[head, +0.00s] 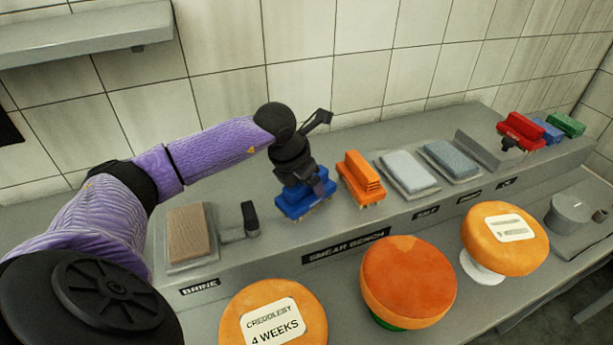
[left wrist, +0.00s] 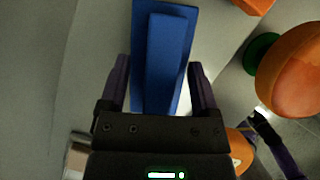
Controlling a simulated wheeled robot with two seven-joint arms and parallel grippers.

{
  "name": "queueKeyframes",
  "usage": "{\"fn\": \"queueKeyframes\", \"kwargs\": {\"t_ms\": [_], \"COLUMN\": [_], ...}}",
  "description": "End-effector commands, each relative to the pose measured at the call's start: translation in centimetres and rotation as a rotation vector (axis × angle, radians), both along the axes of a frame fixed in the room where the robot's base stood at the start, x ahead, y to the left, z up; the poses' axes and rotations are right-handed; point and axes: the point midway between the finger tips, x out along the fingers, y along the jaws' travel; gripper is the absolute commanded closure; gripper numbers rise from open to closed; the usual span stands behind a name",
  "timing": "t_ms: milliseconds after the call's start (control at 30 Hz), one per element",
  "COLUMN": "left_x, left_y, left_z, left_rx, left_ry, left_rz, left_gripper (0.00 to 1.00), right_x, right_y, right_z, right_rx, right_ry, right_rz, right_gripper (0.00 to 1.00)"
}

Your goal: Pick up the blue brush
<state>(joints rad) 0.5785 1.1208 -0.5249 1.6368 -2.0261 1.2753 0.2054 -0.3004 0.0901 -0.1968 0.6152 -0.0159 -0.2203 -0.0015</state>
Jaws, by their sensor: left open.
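The blue brush (head: 294,207) lies on the raised bench, left of an orange brush (head: 360,180). In the left wrist view the blue brush (left wrist: 167,60) has a long raised handle block on a wider base. My left gripper (head: 308,187) is right above the blue brush and hides part of it. In the left wrist view my left gripper (left wrist: 158,82) is open, with one finger on each side of the brush's handle and a gap at each side. My right gripper does not show in the head view.
A brown pad (head: 188,236) and a black-handled tool (head: 250,220) stand to the left. Grey-blue pads (head: 408,172) lie to the right. Orange cheese wheels (head: 408,280) stand in front. Red, blue and green brushes (head: 522,130) sit at the far right.

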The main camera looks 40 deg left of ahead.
Motion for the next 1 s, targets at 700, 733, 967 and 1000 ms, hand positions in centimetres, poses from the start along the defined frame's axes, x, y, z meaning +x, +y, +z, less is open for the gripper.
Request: {"fn": "queueKeyframes", "kwargs": {"t_ms": [700, 733, 967, 1000], "left_x": [0.0, 0.0, 0.0, 0.0], "left_y": [0.0, 0.0, 0.0, 0.0], "left_z": [0.0, 0.0, 0.4, 1.1], "left_rx": [0.0, 0.0, 0.0, 0.0], "left_ry": [0.0, 0.0, -0.002, -0.003], "left_rz": [0.0, 0.0, 0.0, 0.0], "left_gripper": [1.0, 1.0, 1.0, 1.0], "right_x": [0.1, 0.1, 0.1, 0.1], "right_y": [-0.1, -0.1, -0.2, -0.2], "right_z": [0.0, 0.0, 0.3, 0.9], "right_rx": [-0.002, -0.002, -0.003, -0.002], "right_ry": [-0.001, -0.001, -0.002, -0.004], "right_rz": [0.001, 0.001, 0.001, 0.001], "right_gripper": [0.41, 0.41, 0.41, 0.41]}}
